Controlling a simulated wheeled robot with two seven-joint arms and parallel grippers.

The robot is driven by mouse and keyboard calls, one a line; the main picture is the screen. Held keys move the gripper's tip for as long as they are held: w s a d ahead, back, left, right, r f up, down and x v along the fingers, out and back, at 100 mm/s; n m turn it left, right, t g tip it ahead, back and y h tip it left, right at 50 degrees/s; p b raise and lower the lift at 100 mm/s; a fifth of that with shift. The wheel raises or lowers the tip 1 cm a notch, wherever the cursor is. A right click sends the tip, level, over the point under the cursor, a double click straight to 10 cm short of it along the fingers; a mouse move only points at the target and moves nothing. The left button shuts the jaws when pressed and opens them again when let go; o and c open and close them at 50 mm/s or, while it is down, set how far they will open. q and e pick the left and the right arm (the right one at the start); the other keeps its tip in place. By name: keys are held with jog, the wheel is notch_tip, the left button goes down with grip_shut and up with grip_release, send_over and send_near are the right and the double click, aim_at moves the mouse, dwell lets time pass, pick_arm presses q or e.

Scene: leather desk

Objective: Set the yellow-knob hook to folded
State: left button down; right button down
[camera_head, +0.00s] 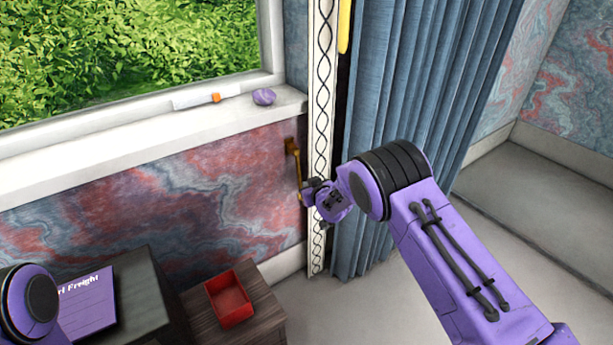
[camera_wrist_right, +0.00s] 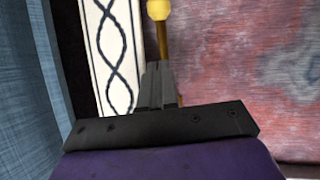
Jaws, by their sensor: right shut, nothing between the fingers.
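The brass hook (camera_head: 292,147) is mounted on the marbled wall below the window sill, left of the patterned white strip. Its thin bar runs down toward my right gripper (camera_head: 308,192), which hides its lower end. In the right wrist view a pale yellow knob (camera_wrist_right: 158,9) sits on the end of a brass stem (camera_wrist_right: 163,42), just beyond my shut fingertips (camera_wrist_right: 158,66). The fingers hold nothing; whether they touch the stem, I cannot tell. My left gripper is out of view; only part of that arm shows at lower left.
A blue curtain (camera_head: 410,80) hangs right of the patterned strip (camera_head: 320,100). A purple stone (camera_head: 264,97) and a white bar with an orange part (camera_head: 215,98) lie on the sill (camera_head: 150,137). A red tray (camera_head: 229,300) stands on a wooden top below.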

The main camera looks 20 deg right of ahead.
aim_at(299, 181)
jog(key=w+f+t+b, duration=0.1)
jog(key=b, duration=0.2)
jog(key=w+f+t+b, duration=0.1)
jog(key=t+b, duration=0.1)
jog(key=b, duration=0.1)
jog(key=w+a+f+t+b, duration=0.1)
jog(key=w+b, duration=0.1)
jog(key=b, duration=0.2)
jog(key=shift+f+m+t, duration=0.2)
jog(key=shift+m+t, duration=0.2)
jog(key=shift+w+r+b, duration=0.1)
jog(key=shift+w+b, duration=0.15)
jog(key=shift+b, duration=0.2)
jog(key=shift+r+t, duration=0.3)
jog(key=shift+t, duration=0.1)
jog(key=shift+w+r, duration=0.1)
jog(key=shift+r, duration=0.1)
